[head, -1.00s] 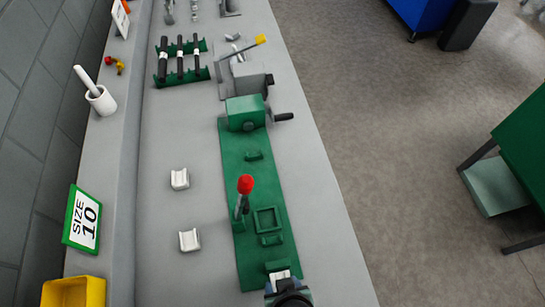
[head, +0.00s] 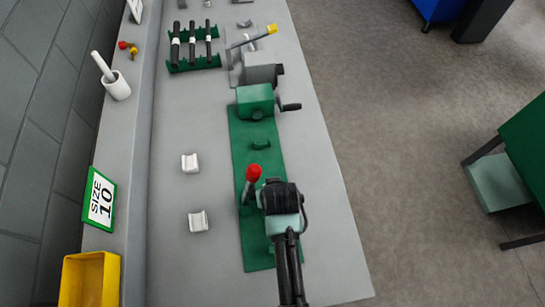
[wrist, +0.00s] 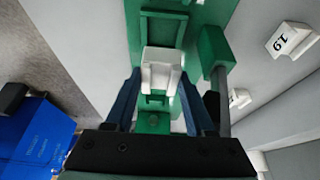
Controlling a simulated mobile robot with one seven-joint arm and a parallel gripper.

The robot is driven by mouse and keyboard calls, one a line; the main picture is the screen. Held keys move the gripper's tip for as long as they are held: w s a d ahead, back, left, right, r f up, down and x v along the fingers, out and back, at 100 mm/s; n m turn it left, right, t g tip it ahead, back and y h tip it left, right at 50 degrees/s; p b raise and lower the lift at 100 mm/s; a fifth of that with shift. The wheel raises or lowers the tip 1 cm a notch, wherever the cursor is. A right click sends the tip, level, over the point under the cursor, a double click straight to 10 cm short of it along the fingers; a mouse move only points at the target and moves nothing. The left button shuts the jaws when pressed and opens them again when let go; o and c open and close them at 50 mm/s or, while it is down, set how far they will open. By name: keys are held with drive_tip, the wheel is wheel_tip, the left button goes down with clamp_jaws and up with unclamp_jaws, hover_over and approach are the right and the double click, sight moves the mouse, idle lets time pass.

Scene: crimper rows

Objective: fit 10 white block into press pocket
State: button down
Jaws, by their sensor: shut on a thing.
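My gripper (head: 282,200) is over the green press base (head: 258,258), just right of the red-knobbed lever (head: 253,173). In the wrist view its blue fingers (wrist: 160,80) are shut on a white block (wrist: 161,60), one on each side. No number on the held block is legible. The square green press pocket (wrist: 163,28) shows just beyond the block, which overlaps its near edge. Whether the block touches the pocket I cannot tell. In the head view the gripper hides both block and pocket.
Two other white blocks (head: 190,163) (head: 198,221) lie on the grey bench left of the press; one in the wrist view (wrist: 290,38) bears a number. A SIZE 10 sign (head: 100,199) and yellow bin (head: 90,279) stand further left. The lever stands close to my gripper.

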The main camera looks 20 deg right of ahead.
drive_tip(key=shift+s+f, duration=0.15)
drive_tip(key=shift+f, duration=1.5)
drive_tip(key=shift+s+f, duration=0.1)
drive_tip(key=shift+f, duration=1.5)
drive_tip(key=shift+f, duration=0.1)
drive_tip(key=shift+c, duration=1.3)
unclamp_jaws()
drive_tip(key=v, duration=1.2)
drive_tip(key=shift+p, duration=0.35)
drive_tip(key=shift+a, duration=0.1)
